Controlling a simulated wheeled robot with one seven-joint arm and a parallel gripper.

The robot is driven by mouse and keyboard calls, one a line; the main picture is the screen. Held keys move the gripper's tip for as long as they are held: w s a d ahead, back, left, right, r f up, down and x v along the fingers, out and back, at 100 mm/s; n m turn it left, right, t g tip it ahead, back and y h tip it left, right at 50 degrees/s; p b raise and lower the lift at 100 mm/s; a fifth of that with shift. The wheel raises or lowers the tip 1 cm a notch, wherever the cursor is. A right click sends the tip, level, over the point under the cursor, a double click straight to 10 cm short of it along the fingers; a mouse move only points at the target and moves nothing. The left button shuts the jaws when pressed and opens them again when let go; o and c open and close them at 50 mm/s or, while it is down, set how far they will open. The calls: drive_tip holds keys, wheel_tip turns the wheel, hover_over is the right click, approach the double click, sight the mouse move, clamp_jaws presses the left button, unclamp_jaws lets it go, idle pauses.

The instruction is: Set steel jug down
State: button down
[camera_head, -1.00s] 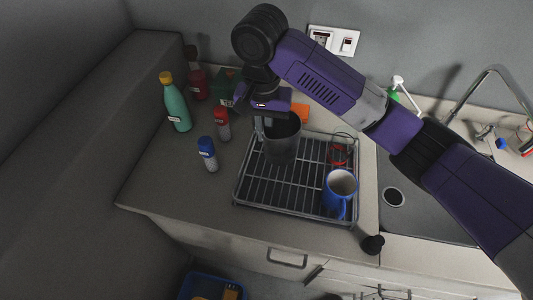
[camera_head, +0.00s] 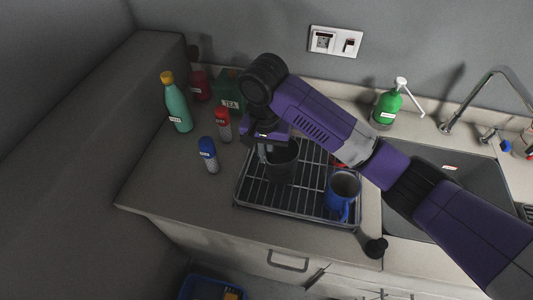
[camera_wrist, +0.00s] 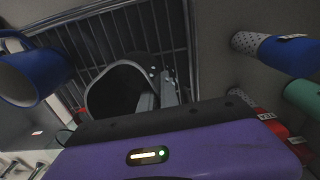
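The steel jug (camera_head: 283,163) is dark grey and upright at the back left of the wire dish rack (camera_head: 262,196). Whether its base touches the wires is hard to tell. My gripper (camera_head: 264,151) points down at the jug's left side, its fingers closed on the handle there. In the wrist view the jug's open mouth (camera_wrist: 115,92) faces the camera, and my gripper's fingers (camera_wrist: 160,88) are beside its rim. The handle is mostly hidden between them.
A blue mug (camera_head: 343,193) stands at the rack's right end; it also shows in the wrist view (camera_wrist: 32,75). Blue-capped (camera_head: 208,155) and red-capped (camera_head: 222,125) shakers, a teal bottle (camera_head: 177,105) and a green tea box (camera_head: 229,90) stand left. The sink (camera_head: 450,185) is right.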

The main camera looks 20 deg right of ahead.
drive_tip(key=shift+f, duration=0.25)
drive_tip(key=c, duration=1.6)
unclamp_jaws()
drive_tip(key=shift+r, duration=0.1)
wheel_tip(320, 180, up, 12)
drive_tip(key=shift+s+a+r+p, duration=0.1)
drive_tip(key=shift+a+r+p, duration=0.05)
drive_tip(key=shift+p, duration=0.7)
